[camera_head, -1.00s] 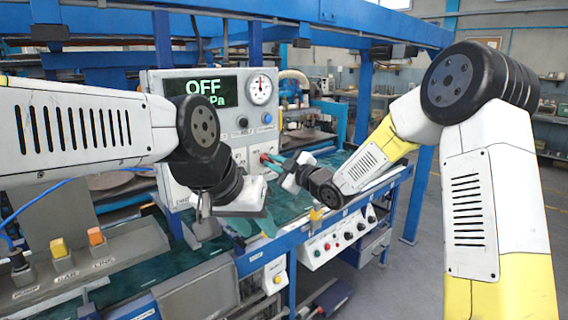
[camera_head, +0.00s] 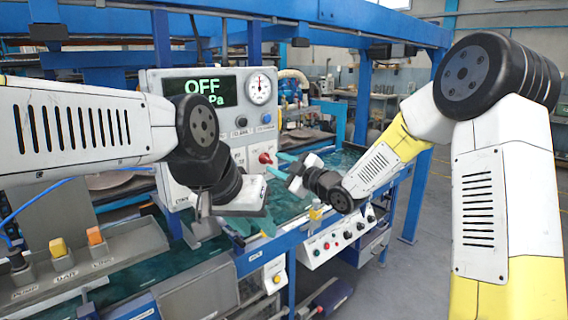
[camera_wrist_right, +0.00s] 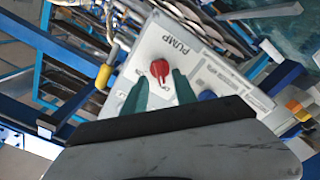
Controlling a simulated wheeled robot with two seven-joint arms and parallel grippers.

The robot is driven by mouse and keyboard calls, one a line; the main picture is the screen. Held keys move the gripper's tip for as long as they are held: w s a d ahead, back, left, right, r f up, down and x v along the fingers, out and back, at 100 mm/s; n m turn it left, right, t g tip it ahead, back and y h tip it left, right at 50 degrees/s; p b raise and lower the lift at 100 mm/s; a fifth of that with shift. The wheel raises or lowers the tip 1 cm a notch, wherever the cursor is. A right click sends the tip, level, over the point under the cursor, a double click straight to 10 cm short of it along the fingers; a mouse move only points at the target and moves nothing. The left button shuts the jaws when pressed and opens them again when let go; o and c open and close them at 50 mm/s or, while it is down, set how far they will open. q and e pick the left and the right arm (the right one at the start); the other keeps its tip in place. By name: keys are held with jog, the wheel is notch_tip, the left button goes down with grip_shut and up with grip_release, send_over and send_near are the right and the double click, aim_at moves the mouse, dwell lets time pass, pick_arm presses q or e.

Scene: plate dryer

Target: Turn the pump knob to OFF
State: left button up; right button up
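The red pump knob (camera_head: 265,158) sits on the white control panel's lower right. In the right wrist view the knob (camera_wrist_right: 160,70) shows beside the word PUMP. The panel's display (camera_head: 208,90) reads OFF above a partly hidden Pa. My right gripper (camera_head: 274,164) is just right of the knob. In the wrist view its teal fingers (camera_wrist_right: 160,79) are apart, with the knob seen between and slightly beyond their tips; they look clear of it. My left gripper (camera_head: 252,226) hangs low in front of the panel, its teal fingers partly hidden by its hand.
A round gauge (camera_head: 259,88) and a blue knob (camera_head: 266,118) are on the panel. A lower button box (camera_head: 328,241) hangs on the blue frame. Levers (camera_head: 58,249) stand at lower left. Open floor lies at right.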

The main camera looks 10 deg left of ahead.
jog(key=v, duration=0.5)
jog(key=s+d+r+m+h, duration=0.1)
jog(key=s+d+m+h, duration=0.2)
jog(key=d+m+h, duration=0.5)
jog(key=s+d+r+m+h, duration=0.2)
jog(key=s+d+m+h, duration=0.15)
jog(key=d, duration=0.95)
jog(key=s+d+f+m+g, duration=0.1)
jog(key=s+d+m+g, duration=0.1)
jog(key=s, duration=0.8)
jog(key=s+d+f+m+g, duration=0.2)
jog(key=s+m, duration=0.3)
jog(key=s, duration=0.6)
jog(key=shift+s+d+g, duration=0.15)
jog(key=shift+d+g, duration=0.25)
jog(key=shift+d, duration=0.35)
jog(key=shift+m, duration=0.25)
